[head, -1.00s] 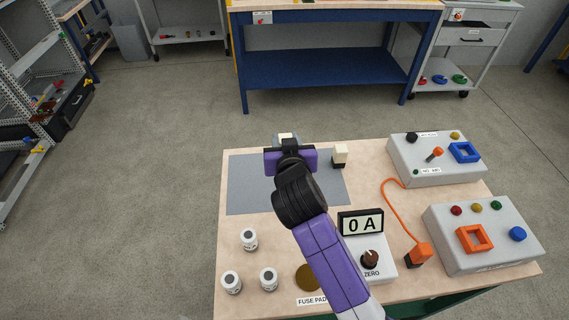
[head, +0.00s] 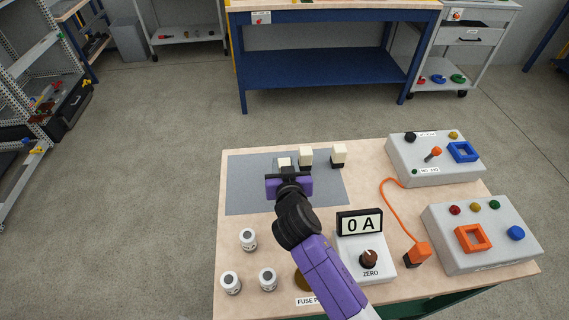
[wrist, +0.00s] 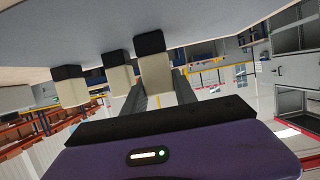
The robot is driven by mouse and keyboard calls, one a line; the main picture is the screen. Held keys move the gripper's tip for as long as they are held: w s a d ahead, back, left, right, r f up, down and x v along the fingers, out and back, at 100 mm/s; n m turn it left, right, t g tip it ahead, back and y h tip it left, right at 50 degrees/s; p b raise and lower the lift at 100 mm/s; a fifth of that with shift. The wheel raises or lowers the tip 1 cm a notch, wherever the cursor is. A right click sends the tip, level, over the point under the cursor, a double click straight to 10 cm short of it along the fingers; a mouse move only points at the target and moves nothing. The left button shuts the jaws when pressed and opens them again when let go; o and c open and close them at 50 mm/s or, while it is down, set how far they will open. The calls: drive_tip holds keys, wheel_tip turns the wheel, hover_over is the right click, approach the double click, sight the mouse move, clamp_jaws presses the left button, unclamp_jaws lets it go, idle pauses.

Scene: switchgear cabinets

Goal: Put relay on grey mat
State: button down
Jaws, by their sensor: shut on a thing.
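My gripper (head: 287,172) is shut on a cream relay with a black base (wrist: 157,75), which sits between its two fingers in the wrist view. The top of this relay also shows just beyond my gripper in the head view (head: 284,162). It is over the grey mat (head: 245,190), its black base at or very close to the mat surface; contact is not certain. A second relay (head: 306,155) and a third relay (head: 339,153) stand upright on the mat to its right. Both also show left of the held one in the wrist view.
Three white fuses (head: 248,239) stand at the table's front left. A meter reading 0 A (head: 359,224) and an orange plug (head: 418,254) are near the front. Two grey control boxes (head: 435,160) fill the right side. The mat's left part is clear.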

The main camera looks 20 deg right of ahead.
drive_tip(key=shift+f, duration=0.15)
drive_tip(key=c, duration=1)
unclamp_jaws()
drive_tip(key=shift+r, duration=0.3)
drive_tip(key=b+v, duration=0.1)
drive_tip(key=v, duration=1.1)
